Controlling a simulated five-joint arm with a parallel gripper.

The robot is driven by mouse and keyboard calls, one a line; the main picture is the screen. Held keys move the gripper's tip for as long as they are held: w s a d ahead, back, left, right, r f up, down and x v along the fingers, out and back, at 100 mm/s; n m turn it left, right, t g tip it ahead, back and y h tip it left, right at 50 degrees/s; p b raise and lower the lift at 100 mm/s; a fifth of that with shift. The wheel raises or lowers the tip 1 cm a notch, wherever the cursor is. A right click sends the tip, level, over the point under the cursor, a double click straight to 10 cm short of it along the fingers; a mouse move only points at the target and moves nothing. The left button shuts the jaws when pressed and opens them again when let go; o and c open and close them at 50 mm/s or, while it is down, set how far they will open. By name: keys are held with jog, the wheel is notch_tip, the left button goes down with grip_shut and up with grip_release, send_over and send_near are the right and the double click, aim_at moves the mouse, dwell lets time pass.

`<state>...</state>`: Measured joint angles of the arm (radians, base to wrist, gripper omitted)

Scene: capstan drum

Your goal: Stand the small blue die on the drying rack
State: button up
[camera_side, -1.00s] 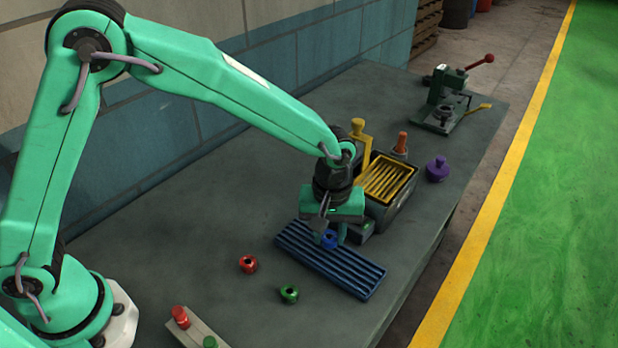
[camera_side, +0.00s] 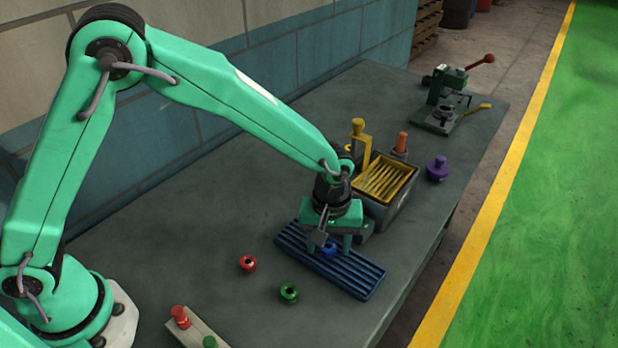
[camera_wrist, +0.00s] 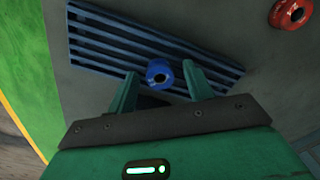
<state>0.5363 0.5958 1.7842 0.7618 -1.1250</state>
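The small blue die (camera_side: 328,250), a round piece with a dark hole, appears to rest upright on the slats of the blue drying rack (camera_side: 361,281). It also shows in the wrist view (camera_wrist: 159,73), over the rack's slats (camera_wrist: 100,48) near one long edge. My gripper (camera_side: 332,246) is low over the rack with a finger on each side of the die. In the wrist view my gripper (camera_wrist: 160,75) is open, with a narrow gap between each fingertip and the die. The die's underside is hidden.
A red piece (camera_side: 248,264) and a green piece (camera_side: 289,293) stand on the bench left of the rack. A bin with a yellow ribbed top (camera_side: 385,180) stands close behind the rack. A purple piece (camera_side: 437,169) and a lever press (camera_side: 448,100) are farther back.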

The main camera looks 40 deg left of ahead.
aim_at(327, 245)
notch_tip(327, 245, up, 12)
jog(key=shift+r, duration=0.2)
dwell(0.7)
dwell(0.5)
jog(key=s+a+r+m+t, duration=0.1)
jog(key=s+a+r+m, duration=0.15)
jog(key=a+r, duration=0.35)
jog(key=s+a+r+m+t, duration=0.1)
jog(key=s+a+r, duration=0.25)
jog(key=a, duration=0.45)
jog(key=s+a+m+t, duration=0.3)
jog(key=s+a, duration=0.7)
jog(key=s, duration=0.2)
jog(key=shift+t, duration=0.3)
jog(key=shift+r, duration=0.1)
